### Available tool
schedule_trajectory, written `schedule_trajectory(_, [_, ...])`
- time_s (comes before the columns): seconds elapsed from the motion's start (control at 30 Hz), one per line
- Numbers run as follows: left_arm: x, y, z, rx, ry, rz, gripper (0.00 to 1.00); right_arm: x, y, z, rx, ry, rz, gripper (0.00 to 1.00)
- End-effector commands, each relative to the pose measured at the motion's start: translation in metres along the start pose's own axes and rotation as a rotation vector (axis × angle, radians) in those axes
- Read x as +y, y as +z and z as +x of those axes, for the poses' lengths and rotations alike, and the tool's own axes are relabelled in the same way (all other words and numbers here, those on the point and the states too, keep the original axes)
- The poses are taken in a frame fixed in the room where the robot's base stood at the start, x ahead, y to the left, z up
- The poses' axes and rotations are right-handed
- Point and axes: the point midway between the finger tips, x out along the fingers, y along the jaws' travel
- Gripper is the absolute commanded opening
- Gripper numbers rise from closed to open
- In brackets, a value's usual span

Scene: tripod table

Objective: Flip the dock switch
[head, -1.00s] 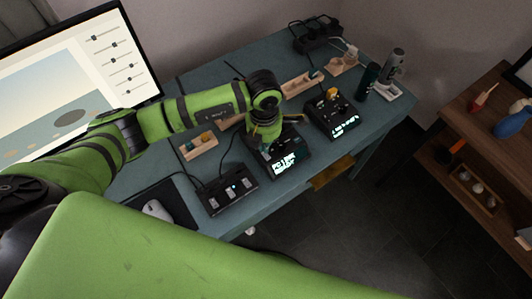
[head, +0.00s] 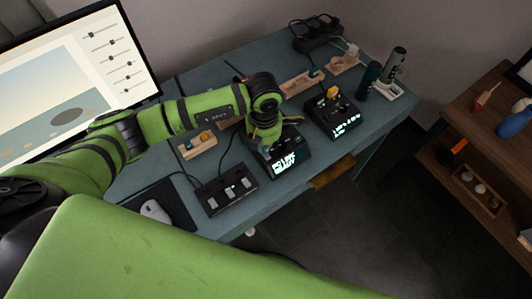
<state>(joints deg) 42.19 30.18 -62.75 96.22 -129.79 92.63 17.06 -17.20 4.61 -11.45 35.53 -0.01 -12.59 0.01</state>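A black dock box with a lit display (head: 287,161) stands near the front edge of the table. I cannot make out a switch on it; my gripper covers part of its top. My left gripper (head: 264,140) points down over the back left part of this box. It is small and dark here, so I cannot tell whether its fingers are open or touch the box. A second black box with a lit display (head: 342,126) and a yellow-orange part on top stands to its right. A flat black box with several pale buttons (head: 230,190) lies to its left. My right gripper is not in view.
A monitor (head: 75,80) stands at the left, with a mouse (head: 154,211) in front. Wooden holders (head: 198,146) line the table (head: 205,75). Dark and grey cylinders (head: 369,78) stand at the right end. A brown shelf (head: 470,130) is apart at the right.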

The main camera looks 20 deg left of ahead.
Motion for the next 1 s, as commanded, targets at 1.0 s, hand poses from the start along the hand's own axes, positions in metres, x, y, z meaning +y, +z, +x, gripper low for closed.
schedule_trajectory(1.0, [0.0,0.0,-0.011,0.001,0.0,0.001,0.0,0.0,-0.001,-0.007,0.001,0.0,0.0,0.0])
